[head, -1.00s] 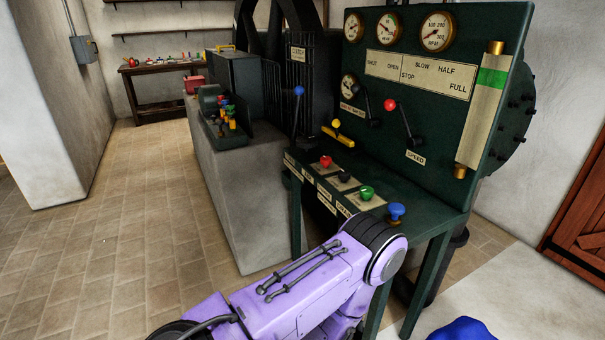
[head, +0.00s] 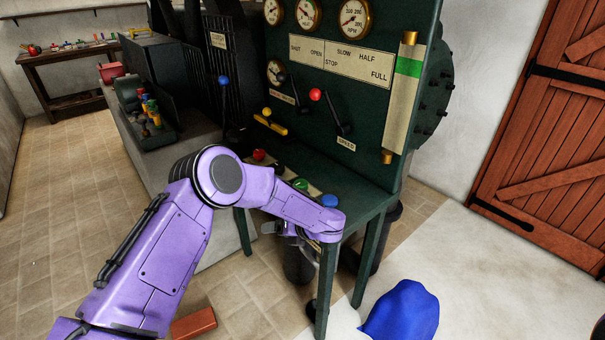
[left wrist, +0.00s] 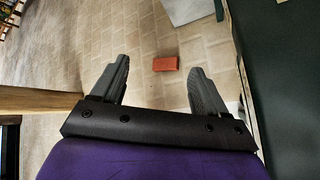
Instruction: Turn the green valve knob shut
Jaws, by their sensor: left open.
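The green knob (head: 301,184) sits on the sloping front panel of the dark green control stand (head: 365,180), between a dark knob and the blue knob (head: 330,201). The forearm of my left arm passes just in front of this row and partly covers the panel. The green knob is not visible in the left wrist view. My right gripper is out of view.
A red knob (head: 258,155) and levers with red (head: 315,95), blue (head: 224,80) and yellow handles are close by. A red brick (head: 193,323) lies on the floor; a blue cloth-like heap (head: 402,312) lies right of the stand. Open floor is at left.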

